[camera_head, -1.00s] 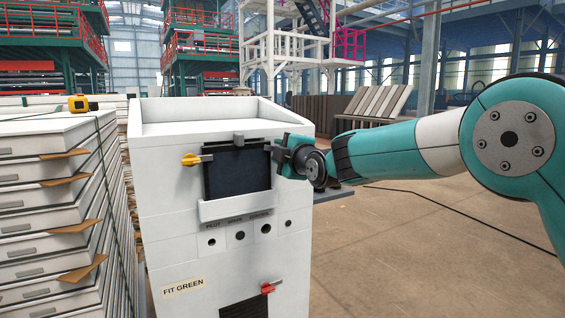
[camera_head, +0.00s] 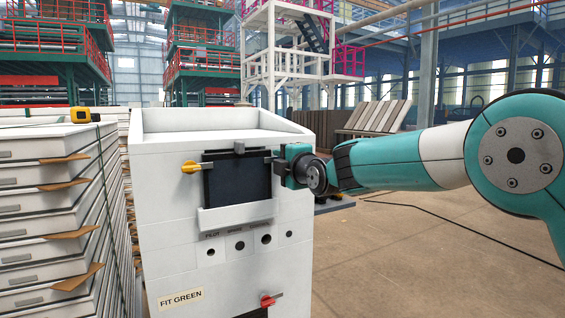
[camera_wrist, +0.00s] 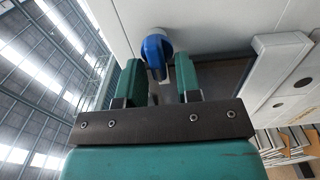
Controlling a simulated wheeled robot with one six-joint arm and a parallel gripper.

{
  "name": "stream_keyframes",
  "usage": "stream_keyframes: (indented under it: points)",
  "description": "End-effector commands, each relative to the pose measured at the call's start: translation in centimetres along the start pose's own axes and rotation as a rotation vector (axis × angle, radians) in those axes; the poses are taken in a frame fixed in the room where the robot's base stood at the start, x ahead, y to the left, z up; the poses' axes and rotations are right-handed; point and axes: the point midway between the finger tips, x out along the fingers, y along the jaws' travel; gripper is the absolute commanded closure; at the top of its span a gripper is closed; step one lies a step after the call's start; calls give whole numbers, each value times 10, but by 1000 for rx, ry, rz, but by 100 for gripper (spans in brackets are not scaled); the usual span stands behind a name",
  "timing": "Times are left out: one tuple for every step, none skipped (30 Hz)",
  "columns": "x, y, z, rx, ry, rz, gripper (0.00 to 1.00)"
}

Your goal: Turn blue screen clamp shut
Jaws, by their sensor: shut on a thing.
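The blue screen clamp (camera_wrist: 157,48) shows in the wrist view as a rounded blue knob on the white panel, between the tips of my gripper (camera_wrist: 158,78). My gripper is shut on it. In the head view my gripper (camera_head: 284,165) is at the right edge of the dark screen (camera_head: 238,180) and hides the blue clamp. The screen sits upright in the front of a white cabinet (camera_head: 165,230), above a white ledge. A yellow clamp (camera_head: 191,167) is at the screen's left side, pointing sideways. A grey clamp (camera_head: 239,148) is at its top edge.
A red handle (camera_head: 267,300) is low on the cabinet front, below a row of dark holes. Floor (camera_head: 420,270) is open on the right.

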Motion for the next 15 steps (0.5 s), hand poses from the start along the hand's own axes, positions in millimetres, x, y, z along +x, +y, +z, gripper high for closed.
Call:
stream_keyframes:
  points:
    - [0,-1,0,0,1,-2,62]
    - [0,-1,0,0,1,-2,61]
    - [0,-1,0,0,1,-2,61]
    - [0,-1,0,0,1,-2,61]
    - [0,-1,0,0,1,-2,61]
    - [0,-1,0,0,1,-1,61]
    - [0,-1,0,0,1,-1,61]
    - [0,0,0,0,1,-1,61]
    - [0,0,0,0,0,-1,61]
    - [-1,0,0,0,0,-1,61]
    - [-2,0,0,0,0,-1,61]
    - [-4,0,0,0,0,-1,61]
    - [-6,0,0,0,0,0,61]
    - [-9,0,0,0,0,0,61]
    - [-14,0,0,0,0,0,61]
